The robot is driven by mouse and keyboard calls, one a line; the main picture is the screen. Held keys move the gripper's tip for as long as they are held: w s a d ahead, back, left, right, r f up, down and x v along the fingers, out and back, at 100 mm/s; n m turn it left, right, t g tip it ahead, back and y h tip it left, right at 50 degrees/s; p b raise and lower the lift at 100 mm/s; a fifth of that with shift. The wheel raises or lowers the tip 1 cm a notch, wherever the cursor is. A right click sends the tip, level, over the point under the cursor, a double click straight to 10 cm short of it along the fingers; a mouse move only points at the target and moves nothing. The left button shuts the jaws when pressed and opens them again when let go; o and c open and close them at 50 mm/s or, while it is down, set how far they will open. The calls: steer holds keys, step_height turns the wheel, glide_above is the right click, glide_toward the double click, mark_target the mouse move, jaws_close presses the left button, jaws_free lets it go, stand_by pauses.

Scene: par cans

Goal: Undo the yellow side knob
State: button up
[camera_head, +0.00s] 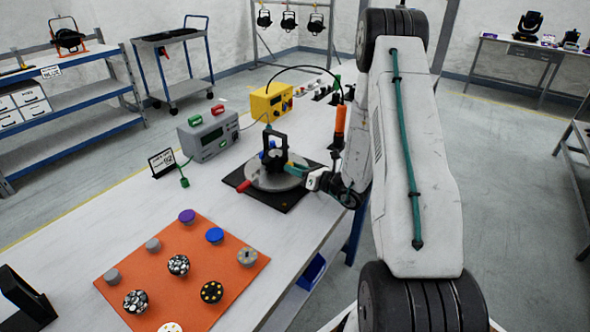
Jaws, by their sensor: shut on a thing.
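A round grey plate (272,181) on a black square base (285,198) carries a black upright yoke (274,140) with a small blue part (268,155) in it. A red handle (244,185) sticks out at the front left and a green part (297,168) at the right. My gripper (312,179) is at the right side of this fixture, by the green part's end. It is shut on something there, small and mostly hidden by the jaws. I cannot make out a yellow side knob; none shows clearly.
A grey box with a display (208,134) and a yellow box (271,102) stand behind the fixture. A small sign (162,162) is at the left. An orange mat (200,265) with several knobs lies in front. Bare white table (95,225) lies left of the mat.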

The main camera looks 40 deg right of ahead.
steer(key=n, duration=0.8)
stand_by(0.6)
steer(key=o, duration=0.7)
steer(key=shift+v, duration=3.85)
steer(key=shift+r, duration=0.1)
